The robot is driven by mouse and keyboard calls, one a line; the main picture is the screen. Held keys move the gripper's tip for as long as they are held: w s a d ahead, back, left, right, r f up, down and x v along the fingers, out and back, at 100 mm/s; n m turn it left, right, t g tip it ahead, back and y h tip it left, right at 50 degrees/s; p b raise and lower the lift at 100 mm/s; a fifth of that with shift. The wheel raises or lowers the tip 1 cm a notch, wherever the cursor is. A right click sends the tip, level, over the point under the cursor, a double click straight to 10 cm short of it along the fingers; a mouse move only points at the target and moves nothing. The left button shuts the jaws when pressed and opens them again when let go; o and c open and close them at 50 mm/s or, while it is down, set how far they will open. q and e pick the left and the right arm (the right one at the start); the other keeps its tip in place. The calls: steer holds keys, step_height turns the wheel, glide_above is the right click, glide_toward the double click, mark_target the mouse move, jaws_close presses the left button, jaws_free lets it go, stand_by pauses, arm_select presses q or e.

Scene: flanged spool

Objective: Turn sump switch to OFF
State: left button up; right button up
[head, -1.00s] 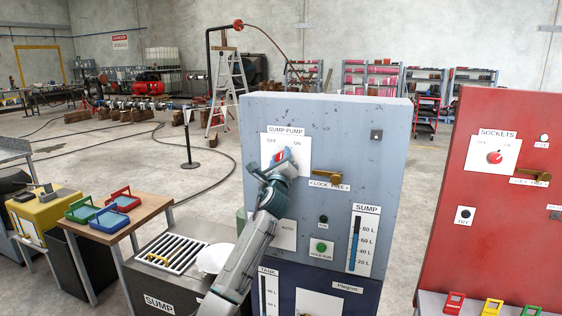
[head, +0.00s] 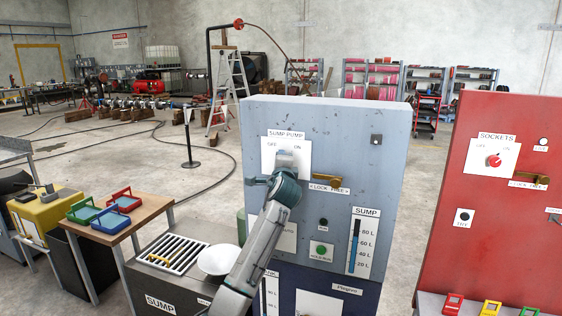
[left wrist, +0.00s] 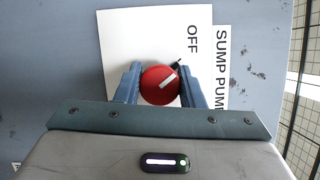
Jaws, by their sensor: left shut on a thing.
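My left gripper (left wrist: 160,78) is shut on the knob, one finger on each side. In the head view my left gripper (head: 285,160) is at the plate under the SUMP PUMP label (head: 286,134) and hides the knob. My right gripper is not in view.
A brass lock lever (head: 331,177) sits right of the switch on the grey cabinet (head: 350,130). A green button (head: 321,249) and SUMP level gauge (head: 362,243) are lower down. A red SOCKETS cabinet (head: 520,120) stands at the right.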

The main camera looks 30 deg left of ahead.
arm_select(q)
steer(key=shift+f+n, duration=0.1)
steer(key=shift+n, duration=0.3)
steer(key=o, duration=1)
steer(key=shift+s+d, duration=0.1)
steer(key=shift+s, duration=0.05)
steer(key=b+v, duration=0.3)
steer(key=v, duration=0.7)
steer(key=shift+s, duration=0.2)
